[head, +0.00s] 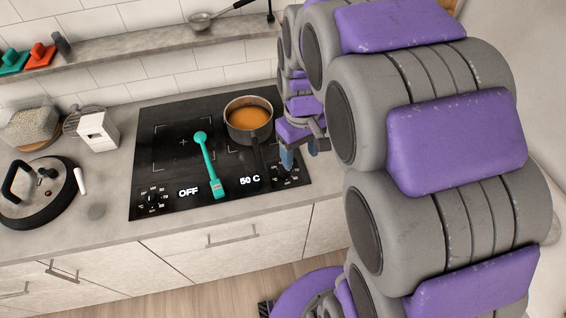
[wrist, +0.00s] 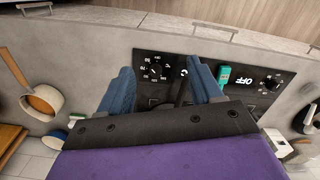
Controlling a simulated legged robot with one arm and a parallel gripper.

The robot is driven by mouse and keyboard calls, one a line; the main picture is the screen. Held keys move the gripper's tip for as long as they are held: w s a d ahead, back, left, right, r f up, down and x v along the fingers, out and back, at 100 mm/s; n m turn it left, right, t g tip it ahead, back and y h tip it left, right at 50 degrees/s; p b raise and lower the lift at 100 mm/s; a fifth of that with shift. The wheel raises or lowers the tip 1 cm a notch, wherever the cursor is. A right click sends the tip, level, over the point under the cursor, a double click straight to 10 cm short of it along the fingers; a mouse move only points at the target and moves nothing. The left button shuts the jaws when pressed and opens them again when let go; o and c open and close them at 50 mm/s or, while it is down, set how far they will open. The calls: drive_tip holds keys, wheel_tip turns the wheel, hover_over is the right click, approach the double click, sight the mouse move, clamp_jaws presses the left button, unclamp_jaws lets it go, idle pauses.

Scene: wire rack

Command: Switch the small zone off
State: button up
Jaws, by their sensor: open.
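The black cooktop (head: 155,165) has a left display (head: 188,192) reading OFF and a right display (head: 249,181) reading 50 C. A pot (head: 249,122) of orange liquid stands on the back right zone, its handle toward the front. The right control knob (head: 287,172) is at the front right corner. The knob's dial also shows in the wrist view (wrist: 154,72), between the fingertips. My gripper (head: 300,158) is open and empty above that corner. Its two blue fingers (wrist: 161,68) are spread in the wrist view, and the right one partly hides the near display.
A turquoise utensil (head: 209,170) lies across the cooktop between the displays. The left knob (head: 152,199) is at the front left corner. A black-rimmed lid (head: 38,205) and a white box (head: 98,132) stand left. A wall shelf (head: 120,48) runs behind. My arm blocks the right side.

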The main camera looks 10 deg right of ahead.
drive_tip(key=w+f+n, duration=0.3)
drive_tip(key=w+f, duration=0.2)
drive_tip(key=w, duration=0.7)
drive_tip(key=b, duration=0.3)
approach(285, 170)
drive_tip(key=shift+t, duration=0.3)
wheel_tip(285, 170, down, 9)
drive_tip(key=shift+w+a+r, duration=0.1)
drive_tip(key=shift+w, duration=0.1)
drive_tip(key=c, duration=1.1)
